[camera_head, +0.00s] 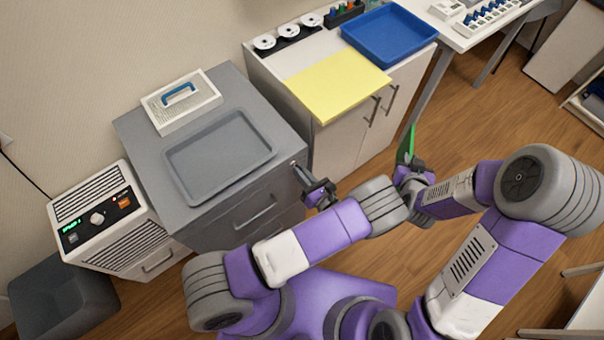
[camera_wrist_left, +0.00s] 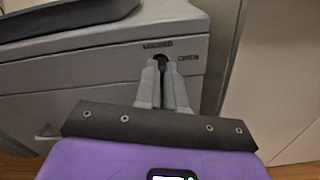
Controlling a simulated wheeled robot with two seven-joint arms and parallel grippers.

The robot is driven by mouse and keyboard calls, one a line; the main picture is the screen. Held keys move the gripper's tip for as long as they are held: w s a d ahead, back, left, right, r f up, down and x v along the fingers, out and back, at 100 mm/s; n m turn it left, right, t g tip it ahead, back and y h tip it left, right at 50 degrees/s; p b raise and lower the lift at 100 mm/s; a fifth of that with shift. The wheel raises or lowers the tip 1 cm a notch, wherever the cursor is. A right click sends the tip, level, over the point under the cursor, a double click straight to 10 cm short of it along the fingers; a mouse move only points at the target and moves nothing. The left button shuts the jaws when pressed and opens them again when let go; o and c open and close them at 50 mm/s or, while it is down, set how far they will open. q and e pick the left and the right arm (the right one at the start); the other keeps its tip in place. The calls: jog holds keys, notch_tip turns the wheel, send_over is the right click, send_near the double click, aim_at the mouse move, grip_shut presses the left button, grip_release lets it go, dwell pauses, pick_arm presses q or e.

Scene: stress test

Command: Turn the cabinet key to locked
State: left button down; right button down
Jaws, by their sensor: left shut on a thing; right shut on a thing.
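The grey cabinet (camera_head: 215,207) stands left of centre in the head view, with a lock at its upper right front corner. In the left wrist view the cabinet front (camera_wrist_left: 70,85) bears the label LOCKED above the lock and OPEN to its right. My left gripper (camera_head: 301,172) reaches the lock and is shut on the key (camera_wrist_left: 161,61), of which only a dark bit shows between the fingertips (camera_wrist_left: 163,68). The fingers hide most of the key, so I cannot tell its angle. My right gripper (camera_head: 410,164) is shut on a thin green thing (camera_head: 411,139), held upright away from the cabinet.
A grey tray (camera_head: 190,185) and a white case with a blue handle (camera_head: 181,102) lie on the cabinet. A white cabinet (camera_head: 340,150) beside it carries a yellow sheet (camera_head: 335,84) and a blue tray (camera_head: 390,33). A white machine (camera_head: 110,222) stands at left.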

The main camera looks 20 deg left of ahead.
pick_arm(q)
jog(key=shift+w+r+n, duration=0.1)
jog(key=shift+r+n, duration=0.05)
jog(key=shift+n, duration=0.65)
jog(key=shift+w+r+n, duration=0.1)
jog(key=shift+n, duration=0.7)
pick_arm(e)
jog(key=shift+f, duration=0.25)
pick_arm(q)
jog(key=c, duration=1.2)
grip_release()
jog(key=shift+a+f, duration=0.1)
jog(key=shift+c, duration=0.2)
jog(key=shift+s, duration=0.1)
jog(key=v, duration=1.2)
jog(key=shift+p, duration=0.35)
pick_arm(e)
jog(key=shift+r, duration=0.55)
pick_arm(q)
jog(key=shift+a+f, duration=0.1)
